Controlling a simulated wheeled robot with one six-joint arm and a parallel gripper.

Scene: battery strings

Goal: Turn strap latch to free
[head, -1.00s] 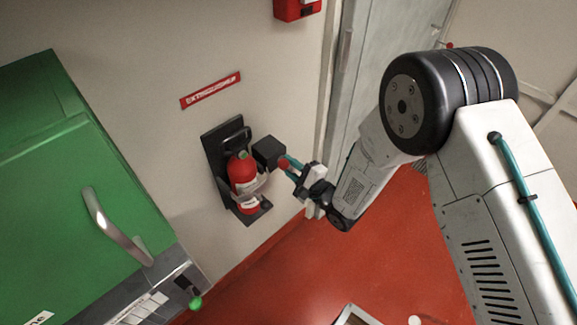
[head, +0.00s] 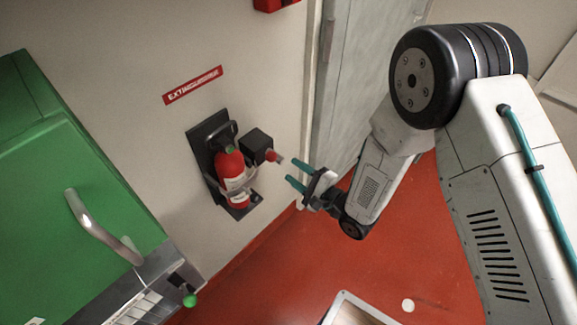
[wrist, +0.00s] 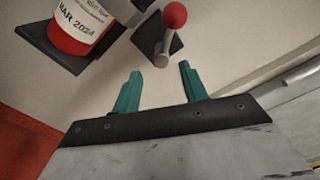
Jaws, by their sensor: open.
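The strap latch is a black box (head: 257,141) on the wall bracket, with a short lever ending in a red knob (head: 271,155). The wrist view shows the red knob (wrist: 174,15) on its pale lever (wrist: 163,48).
A red extinguisher sign (head: 193,85) is on the wall above. A green cabinet (head: 60,190) with a metal handle stands at left. A grey door (head: 350,90) is behind my arm.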

